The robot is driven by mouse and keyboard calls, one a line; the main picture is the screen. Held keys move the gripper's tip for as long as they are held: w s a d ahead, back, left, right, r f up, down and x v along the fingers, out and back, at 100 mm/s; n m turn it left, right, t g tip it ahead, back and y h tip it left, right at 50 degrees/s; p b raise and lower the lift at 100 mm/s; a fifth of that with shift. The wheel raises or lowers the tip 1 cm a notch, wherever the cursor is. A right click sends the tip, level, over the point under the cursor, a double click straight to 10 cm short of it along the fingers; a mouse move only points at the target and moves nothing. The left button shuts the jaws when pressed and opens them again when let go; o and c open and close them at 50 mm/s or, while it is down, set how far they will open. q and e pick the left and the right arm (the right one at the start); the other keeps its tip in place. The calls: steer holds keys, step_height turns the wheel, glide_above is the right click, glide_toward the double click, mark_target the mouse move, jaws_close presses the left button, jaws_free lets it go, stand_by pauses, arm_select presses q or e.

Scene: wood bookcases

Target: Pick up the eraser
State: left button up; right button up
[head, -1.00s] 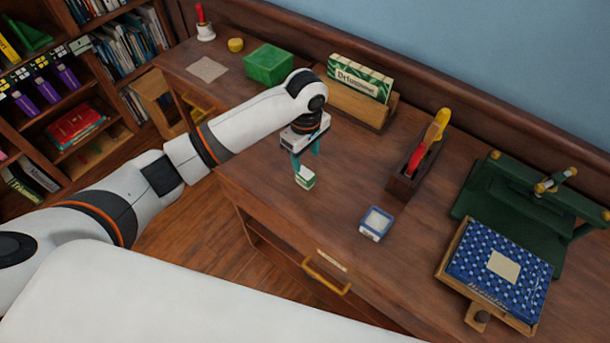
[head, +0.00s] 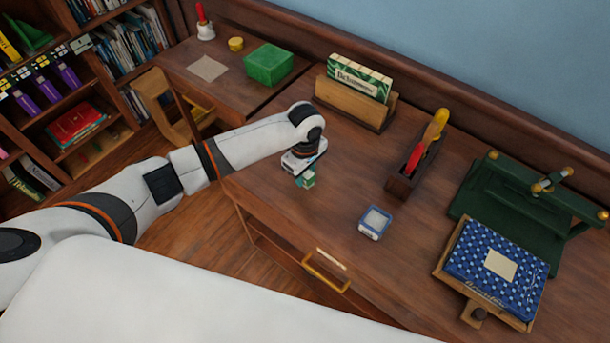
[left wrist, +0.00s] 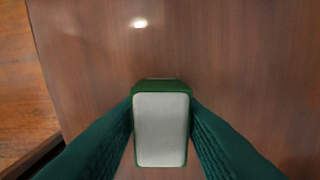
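The eraser is a small block with a pale face and a green casing; it stands on the desk near its left front part, in the head view (head: 306,181) and at the lower middle of the left wrist view (left wrist: 161,130). My left gripper (head: 304,178) is down at the eraser, with its teal fingers on either side. In the left wrist view both fingers (left wrist: 161,120) press against the eraser's left and right sides with no clear gap. The lower ends of the fingers are partly hidden. My right gripper is not in view.
On the desk (head: 265,195) are a blue-and-white box (head: 375,222), a wooden caddy with red and yellow handles (head: 405,182), a card holder (head: 352,103), a green press (head: 525,205) and a blue patterned book (head: 497,265). A green box (head: 269,64) stands farther back. Desk around the eraser is clear.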

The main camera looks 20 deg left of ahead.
arm_select(q)
steer(key=c, duration=0.6)
steer(key=shift+r, duration=0.1)
step_height(320, 180, up, 10)
steer(key=shift+f+b, duration=0.1)
steer(key=shift+b, duration=0.2)
